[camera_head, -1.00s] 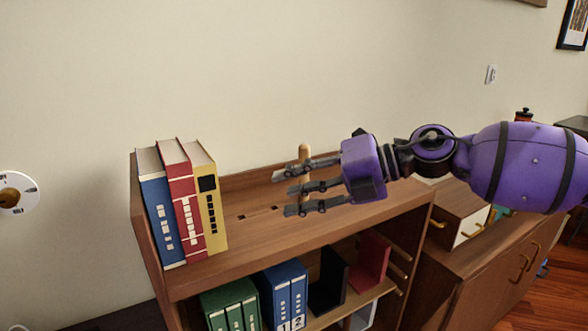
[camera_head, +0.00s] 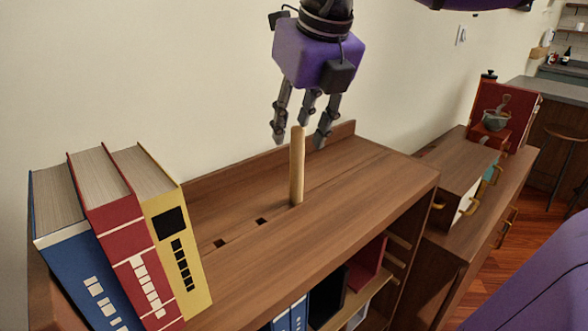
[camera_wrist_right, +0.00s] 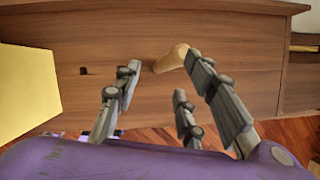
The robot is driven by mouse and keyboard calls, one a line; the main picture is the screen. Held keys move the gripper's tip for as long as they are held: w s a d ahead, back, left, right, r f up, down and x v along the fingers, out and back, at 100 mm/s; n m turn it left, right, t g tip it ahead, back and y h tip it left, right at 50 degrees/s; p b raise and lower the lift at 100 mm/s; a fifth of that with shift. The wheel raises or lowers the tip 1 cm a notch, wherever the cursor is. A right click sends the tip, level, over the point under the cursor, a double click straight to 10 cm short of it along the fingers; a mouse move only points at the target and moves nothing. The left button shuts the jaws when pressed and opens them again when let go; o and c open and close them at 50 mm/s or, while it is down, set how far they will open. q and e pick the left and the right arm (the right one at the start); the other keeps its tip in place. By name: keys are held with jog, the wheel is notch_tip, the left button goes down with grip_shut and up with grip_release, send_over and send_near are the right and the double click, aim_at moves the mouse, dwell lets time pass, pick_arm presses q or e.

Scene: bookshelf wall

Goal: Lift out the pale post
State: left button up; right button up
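The pale post (camera_head: 297,172) is a slim light-wood rod standing upright on the shelf top (camera_head: 350,180), in line with two dark square holes. My right gripper (camera_head: 303,138) hangs fingers down over the post. Its fingers are spread, with the post's upper end close to the tips. In the right wrist view, the post (camera_wrist_right: 172,58) shows just beyond the spread fingers (camera_wrist_right: 160,75), close to one fingertip; I cannot tell whether they touch. The post's foot looks set into the top, and any sunk part is hidden. My left gripper is not in view.
Blue, red (camera_head: 122,235) and yellow (camera_head: 170,225) books stand at the left end of the shelf top. The empty holes (camera_head: 262,221) lie between books and post. A raised back edge (camera_head: 340,132) runs along the wall. The top right of the post is clear.

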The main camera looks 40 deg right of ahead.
aim_at(291, 164)
jog(key=x, duration=0.4)
jog(key=shift+s+f, duration=0.35)
jog(key=shift+w+d+f, duration=0.1)
jog(key=shift+w+f, duration=0.1)
jog(key=shift+w, duration=0.1)
jog(key=shift+s+r, duration=0.1)
jog(key=shift+c, duration=0.2)
grip_shut()
